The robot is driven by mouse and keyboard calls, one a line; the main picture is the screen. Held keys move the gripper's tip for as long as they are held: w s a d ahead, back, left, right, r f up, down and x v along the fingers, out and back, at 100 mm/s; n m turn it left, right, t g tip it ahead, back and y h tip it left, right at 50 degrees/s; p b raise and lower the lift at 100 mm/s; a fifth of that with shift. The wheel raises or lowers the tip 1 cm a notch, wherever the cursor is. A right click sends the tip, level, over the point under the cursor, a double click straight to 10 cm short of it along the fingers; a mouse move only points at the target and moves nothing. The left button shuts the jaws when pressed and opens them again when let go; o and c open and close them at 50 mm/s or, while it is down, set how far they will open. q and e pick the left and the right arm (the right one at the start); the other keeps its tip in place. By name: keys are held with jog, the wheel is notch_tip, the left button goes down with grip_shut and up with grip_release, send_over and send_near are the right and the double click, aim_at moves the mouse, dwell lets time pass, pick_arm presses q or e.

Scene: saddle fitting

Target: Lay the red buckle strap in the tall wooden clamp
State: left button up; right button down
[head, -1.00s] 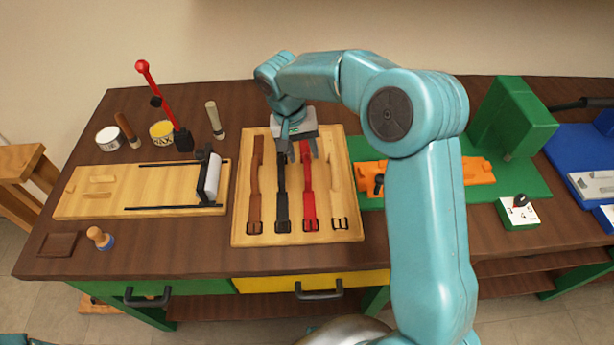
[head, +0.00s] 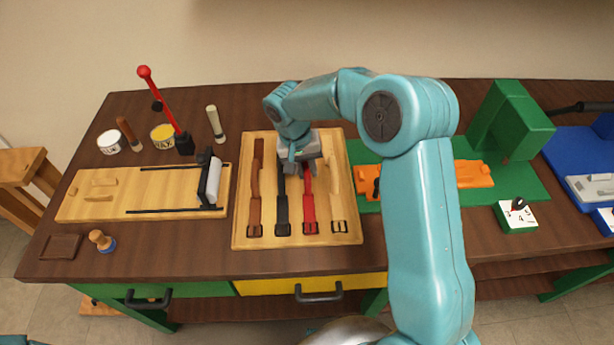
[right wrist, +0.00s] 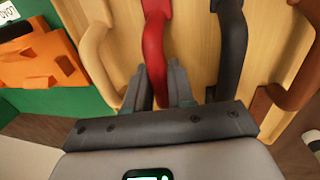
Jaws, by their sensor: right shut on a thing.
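The red buckle strap (head: 309,207) lies lengthwise on a pale wooden board (head: 350,235), buckle towards the near edge. My right gripper (head: 301,170) is down over its upper part. In the right wrist view the two fingers (right wrist: 160,86) stand on either side of the red strap (right wrist: 155,45), shut on it. The strap's far end is hidden by the gripper in the head view. A wooden frame (head: 20,168) at the left edge, beside the bench, may be the tall clamp; it is partly cut off. My left gripper is not in view.
A black strap (head: 282,208) lies close left of the red one, a brown strap (head: 255,205) beyond it, a pale strap (head: 337,200) to the right. A wooden roller board (head: 100,205), a red-knobbed lever (head: 160,100) and tins stand left. A green block (head: 505,120) stands right.

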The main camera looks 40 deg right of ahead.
aim_at(307, 166)
notch_tip(307, 166, up, 20)
dwell(0.4)
